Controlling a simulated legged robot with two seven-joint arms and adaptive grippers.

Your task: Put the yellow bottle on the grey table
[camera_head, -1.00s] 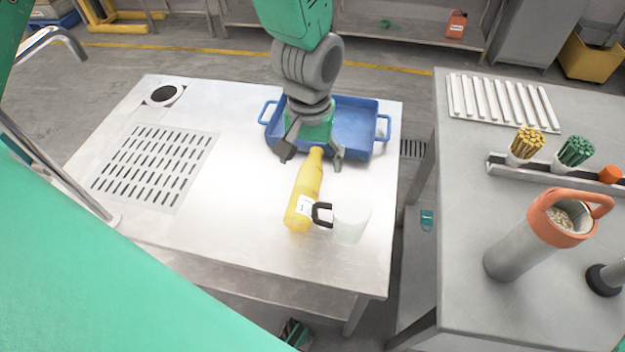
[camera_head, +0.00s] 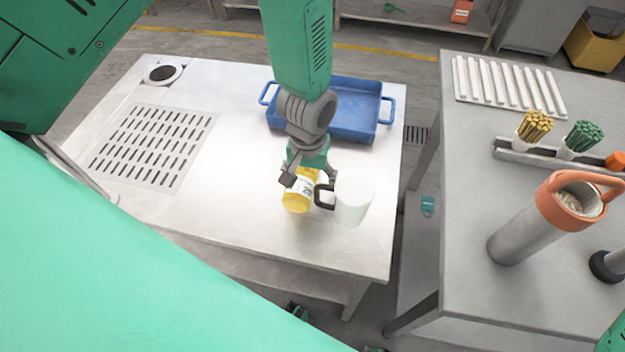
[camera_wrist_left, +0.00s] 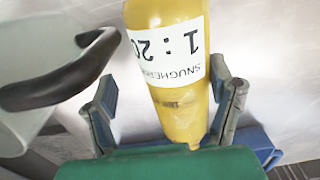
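The yellow bottle (camera_head: 297,202) with a white label stands on the light metal table (camera_head: 225,215), beside a white mug (camera_head: 355,204). My left gripper (camera_head: 311,179) reaches down over its upper part and hides its neck in the head view. In the left wrist view, the bottle (camera_wrist_left: 178,110) lies between the two fingers of the gripper (camera_wrist_left: 163,92). The fingers are spread, with a clear gap on the left side and a narrow one on the right. The grey table (camera_head: 465,200) is at the right.
A blue tray (camera_head: 352,132) lies behind. The grey table holds a steel jug with an orange rim (camera_head: 522,232), brush cups (camera_head: 534,130) and a slatted rack (camera_head: 508,86). Its front-left area is bare.

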